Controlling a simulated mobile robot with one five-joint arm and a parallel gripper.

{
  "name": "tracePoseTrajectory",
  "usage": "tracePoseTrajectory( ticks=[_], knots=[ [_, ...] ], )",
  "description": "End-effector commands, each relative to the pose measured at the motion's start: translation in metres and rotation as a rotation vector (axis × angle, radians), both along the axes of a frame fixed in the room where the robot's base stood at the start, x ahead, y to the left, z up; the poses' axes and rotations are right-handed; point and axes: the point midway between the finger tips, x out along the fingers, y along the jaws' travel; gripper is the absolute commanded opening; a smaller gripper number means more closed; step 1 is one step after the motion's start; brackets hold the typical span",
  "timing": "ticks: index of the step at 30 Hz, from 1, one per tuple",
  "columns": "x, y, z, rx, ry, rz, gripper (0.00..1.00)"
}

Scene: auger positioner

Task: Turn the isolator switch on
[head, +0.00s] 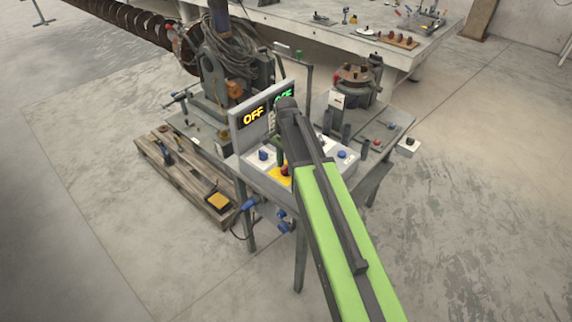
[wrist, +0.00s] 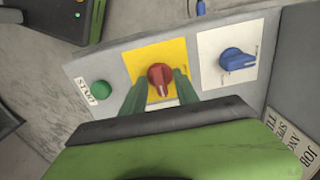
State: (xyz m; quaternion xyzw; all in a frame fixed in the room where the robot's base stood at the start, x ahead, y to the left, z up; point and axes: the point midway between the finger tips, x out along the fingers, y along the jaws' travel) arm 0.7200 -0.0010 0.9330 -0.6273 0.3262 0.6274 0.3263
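The isolator switch appears to be the red rotary knob (wrist: 161,78) on a yellow plate in the wrist view. Its pointer with a pale line points down in that picture. My gripper (wrist: 163,82) has its two dark green fingers apart, one on each side of the knob. I cannot tell whether they touch it. In the head view, the red knob (head: 285,170) shows beside my arm on the yellow plate (head: 279,177) of the grey control box. My gripper (head: 280,152) is partly hidden there. A display (head: 253,116) reads OFF in yellow.
A blue knob (wrist: 235,60) on a white plate and a green START button (wrist: 101,90) flank the red knob. A green-lit display (head: 284,95) is partly covered by my arm. A pallet (head: 185,175) lies left, and machinery stands behind the box.

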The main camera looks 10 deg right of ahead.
Motion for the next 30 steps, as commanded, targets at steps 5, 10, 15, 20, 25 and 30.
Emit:
tracePoseTrajectory(
  ticks=[5, 10, 15, 20, 25, 30],
  knots=[
    [0.0, 0.0, 0.014, 0.0, 0.0, 0.0, 0.36],
    [0.0, 0.0, 0.044, 0.0, 0.0, 0.0, 0.36],
    [0.0, 0.0, 0.084, 0.0, 0.0, 0.0, 0.36],
    [0.0, 0.0, 0.119, 0.0, 0.0, 0.0, 0.36],
    [0.0, 0.0, 0.156, 0.0, 0.0, 0.0, 0.36],
    [0.0, 0.0, 0.175, 0.0, 0.0, 0.0, 0.36]
  ],
)
